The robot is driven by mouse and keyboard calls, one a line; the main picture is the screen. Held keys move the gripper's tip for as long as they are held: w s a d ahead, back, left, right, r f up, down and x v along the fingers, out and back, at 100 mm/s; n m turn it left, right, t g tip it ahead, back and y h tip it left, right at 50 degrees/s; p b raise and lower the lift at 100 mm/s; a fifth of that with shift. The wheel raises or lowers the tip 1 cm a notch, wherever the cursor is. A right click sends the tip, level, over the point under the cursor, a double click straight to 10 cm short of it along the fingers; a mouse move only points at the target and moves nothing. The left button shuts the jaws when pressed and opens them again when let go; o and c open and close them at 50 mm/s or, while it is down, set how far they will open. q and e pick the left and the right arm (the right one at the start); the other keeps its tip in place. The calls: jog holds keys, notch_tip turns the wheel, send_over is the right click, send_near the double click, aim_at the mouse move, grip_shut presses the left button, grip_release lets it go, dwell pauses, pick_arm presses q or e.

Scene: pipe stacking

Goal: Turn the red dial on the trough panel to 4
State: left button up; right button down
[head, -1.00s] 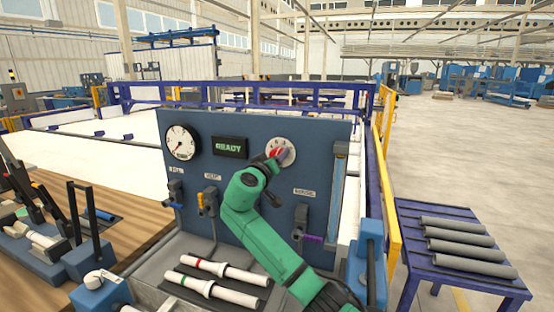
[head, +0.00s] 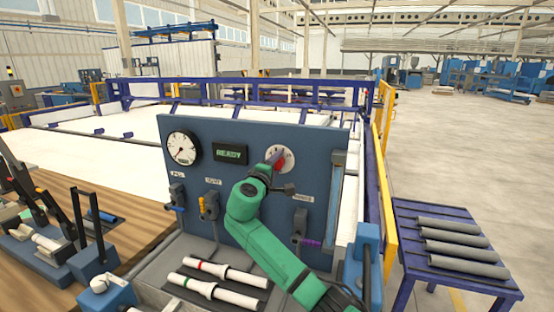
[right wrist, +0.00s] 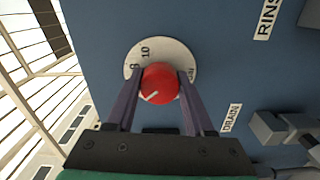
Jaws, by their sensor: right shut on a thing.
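The red dial knob (head: 276,157) sits on a round white scale plate (head: 289,160) at the upper right of the blue trough panel (head: 325,150). In the right wrist view the knob (right wrist: 160,83) lies between the two fingers of my right gripper (right wrist: 160,88), which is shut on its sides. A white line on the knob points to the lower left of that view. The numbers 10 and 8 show on the scale plate (right wrist: 182,56); the fingers and knob hide other marks. In the head view my right gripper (head: 271,165) is mostly behind its wrist. My left gripper is not in view.
A gauge (head: 182,148) and a READY display (head: 230,152) are left of the dial. Valves with coloured handles (head: 209,205) stick out below. Pipes with red and green bands (head: 222,270) lie in front. A blue table (head: 450,290) with grey pipes stands at right.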

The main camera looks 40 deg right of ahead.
jog(key=n+p, duration=0.1)
jog(key=n, duration=0.1)
jog(key=shift+n+p, duration=0.3)
jog(key=shift+f+n+p, duration=0.1)
jog(key=shift+n+p, duration=0.45)
jog(key=shift+n, duration=0.25)
jog(key=shift+f, duration=0.1)
jog(key=shift+c, duration=1.4)
grip_release()
jog(key=shift+a, duration=0.1)
jog(key=shift+a, duration=0.15)
